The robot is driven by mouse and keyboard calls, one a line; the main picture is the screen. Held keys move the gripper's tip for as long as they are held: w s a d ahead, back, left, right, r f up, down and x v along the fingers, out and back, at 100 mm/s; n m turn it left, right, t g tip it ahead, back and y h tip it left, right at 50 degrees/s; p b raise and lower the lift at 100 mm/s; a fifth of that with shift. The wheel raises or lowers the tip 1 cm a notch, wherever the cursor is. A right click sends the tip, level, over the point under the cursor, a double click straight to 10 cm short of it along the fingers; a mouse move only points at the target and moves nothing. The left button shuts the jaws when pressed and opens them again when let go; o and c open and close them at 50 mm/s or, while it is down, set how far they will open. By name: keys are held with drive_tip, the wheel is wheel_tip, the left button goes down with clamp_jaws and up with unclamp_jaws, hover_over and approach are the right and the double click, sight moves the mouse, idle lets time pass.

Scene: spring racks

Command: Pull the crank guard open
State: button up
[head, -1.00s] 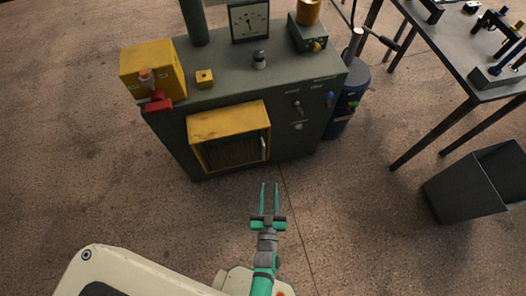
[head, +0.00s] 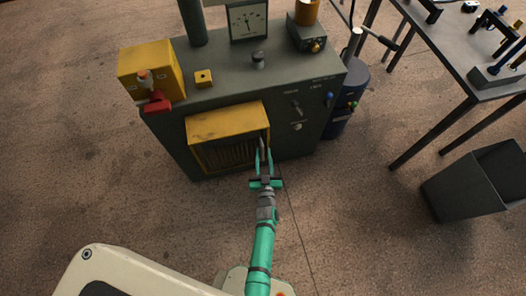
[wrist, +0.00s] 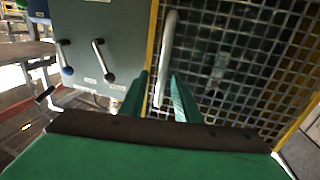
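The crank guard (head: 228,155) is a dark mesh panel in a yellow frame on the front of the grey machine, and it looks shut. Its mesh fills the right of the wrist view (wrist: 240,75). A pale bar handle (wrist: 167,55) runs upright along the guard's edge. My gripper (head: 263,150) is at the guard's right side, by the handle. In the wrist view my gripper (wrist: 160,82) is open, its two green fingers on either side of the handle's lower part. I cannot tell whether they touch it.
The grey machine (head: 180,140) carries a yellow box (head: 150,62) with a red lever (head: 157,106) and a gauge (head: 248,19) on top. Knobs (wrist: 100,62) sit beside the guard. A dark bin (head: 470,185) and a workbench (head: 445,40) stand at right. The floor in front is clear.

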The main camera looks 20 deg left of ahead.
drive_tip(key=shift+x, duration=1.05)
drive_tip(key=shift+s+a, duration=0.15)
clamp_jaws()
drive_tip(key=shift+s, duration=0.15)
